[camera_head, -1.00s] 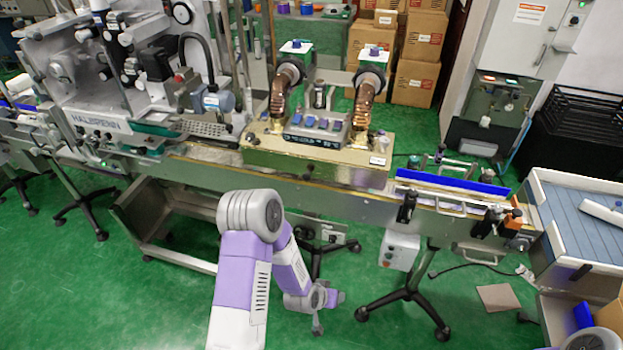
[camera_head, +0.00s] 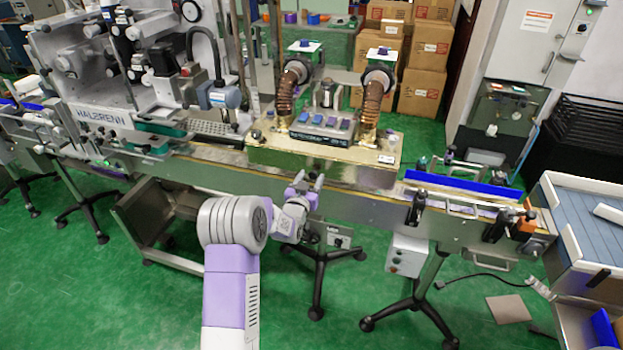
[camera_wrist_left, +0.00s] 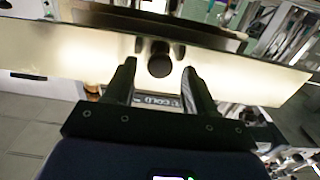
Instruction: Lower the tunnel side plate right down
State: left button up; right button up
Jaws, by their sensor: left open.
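The tunnel side plate shows in the left wrist view as a wide, pale, glowing panel (camera_wrist_left: 80,58) with a dark round knob (camera_wrist_left: 159,64) at its middle. In the head view it appears to be the brass-coloured front face (camera_head: 350,172) of the heat tunnel (camera_head: 320,130). My left gripper (camera_head: 308,184) is just in front of this face, with its fingers pointing up towards it. In the left wrist view the open fingers (camera_wrist_left: 160,82) stand on either side of the knob, with gaps showing. I cannot tell how far the plate is raised. My right gripper is not in view.
The conveyor (camera_head: 420,195) runs across under the tunnel, with a blue guide rail (camera_head: 465,184) to the right. Two copper ducts (camera_head: 286,95) rise from the tunnel. A labelling machine (camera_head: 95,90) stands left.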

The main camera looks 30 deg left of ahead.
pick_arm(q)
jog(key=shift+w+a, duration=0.1)
jog(key=shift+w, duration=0.45)
grip_shut()
